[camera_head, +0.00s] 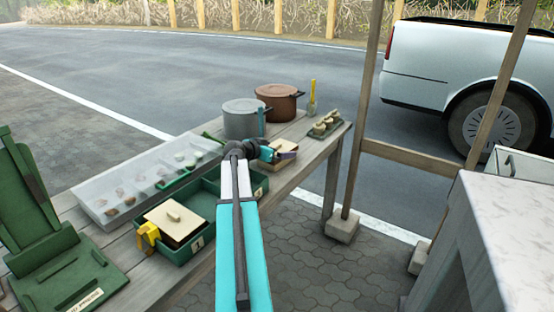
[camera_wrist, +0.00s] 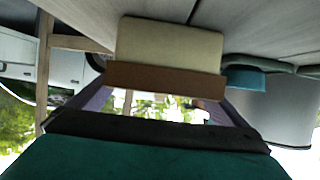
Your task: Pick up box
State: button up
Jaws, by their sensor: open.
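A small box (camera_head: 257,159) with a cream top and brown side sits on the wooden table, partly hidden behind my arm and gripper. My gripper (camera_head: 283,153) is beside and over the box in the head view. In the wrist view the box (camera_wrist: 170,45) lies straight ahead, its brown side facing the camera. My gripper's purple fingers (camera_wrist: 165,88) are apart, one toward each side of the box. Nothing is held. I cannot tell whether the fingers touch the box. A second cream-lidded box (camera_head: 174,218) sits in a green tray (camera_head: 205,232).
A grey pot (camera_head: 243,120) and a brown pot (camera_head: 279,103) stand behind the box. A small green tray (camera_head: 326,127) with several cups is at the table's right end. A clear-lidded case (camera_head: 120,195) lies left. A wooden post (camera_head: 362,110) rises beyond the table.

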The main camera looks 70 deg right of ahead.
jog(key=c, duration=1.2)
jog(key=shift+r, duration=0.2)
jog(key=shift+r, duration=4.85)
